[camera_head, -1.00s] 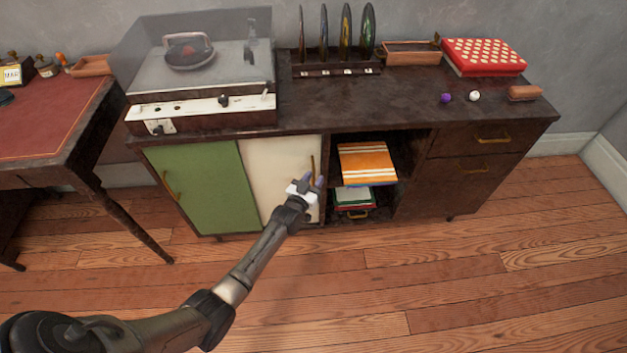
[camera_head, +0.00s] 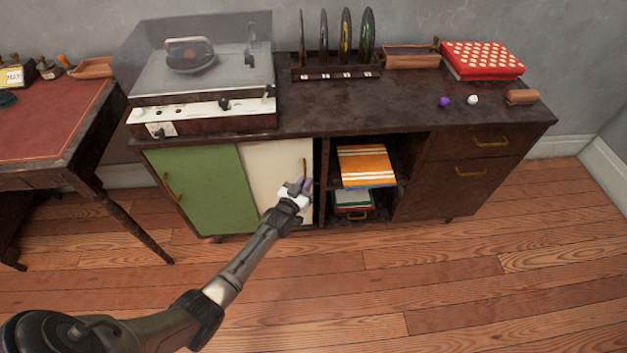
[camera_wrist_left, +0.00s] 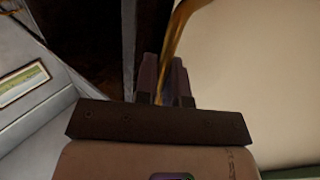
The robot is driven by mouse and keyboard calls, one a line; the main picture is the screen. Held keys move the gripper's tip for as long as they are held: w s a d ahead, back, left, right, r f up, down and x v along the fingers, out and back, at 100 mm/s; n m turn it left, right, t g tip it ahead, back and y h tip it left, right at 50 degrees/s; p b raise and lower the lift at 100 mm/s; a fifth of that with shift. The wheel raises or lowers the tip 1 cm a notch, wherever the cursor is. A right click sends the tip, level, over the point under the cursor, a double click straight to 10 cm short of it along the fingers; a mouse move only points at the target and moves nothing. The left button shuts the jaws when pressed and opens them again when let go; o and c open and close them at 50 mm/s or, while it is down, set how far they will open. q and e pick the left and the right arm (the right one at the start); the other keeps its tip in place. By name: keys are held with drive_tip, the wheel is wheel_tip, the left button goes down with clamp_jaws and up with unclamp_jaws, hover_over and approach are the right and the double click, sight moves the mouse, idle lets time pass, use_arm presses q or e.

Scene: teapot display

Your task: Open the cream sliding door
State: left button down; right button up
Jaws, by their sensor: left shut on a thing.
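The cream sliding door (camera_head: 268,170) is at the lower middle of the cabinet, beside the green door. A narrow dark gap shows at its right edge, next to the open shelf. Its upright brass handle (camera_head: 304,167) is near that right edge. My left gripper (camera_head: 304,186) is shut on the lower part of the handle. In the left wrist view, the handle (camera_wrist_left: 178,38) runs down to between the gripper's fingers (camera_wrist_left: 168,80), and the cream door (camera_wrist_left: 255,80) fills the right side. The lower end of the handle is hidden by the gripper. My right gripper is not in view.
The green door (camera_head: 205,190) stands left of the cream one. The open shelf to the right holds an orange striped book (camera_head: 366,165), which sticks out a little. A record player (camera_head: 200,85) sits on the cabinet top (camera_head: 340,110). The wooden floor (camera_head: 400,275) in front is clear.

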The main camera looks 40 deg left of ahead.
use_arm(q)
drive_tip(key=p, duration=0.4)
approach(265, 174)
drive_tip(key=w, duration=0.4)
drive_tip(key=shift+a, duration=0.4)
drive_tip(key=c, duration=1.2)
unclamp_jaws()
drive_tip(key=shift+c, duration=0.2)
drive_tip(key=s+d+p, duration=0.2)
drive_tip(key=s+p, duration=0.3)
drive_tip(key=s, duration=0.8)
drive_tip(key=shift+s+d, duration=0.25)
drive_tip(key=shift+d, duration=0.15)
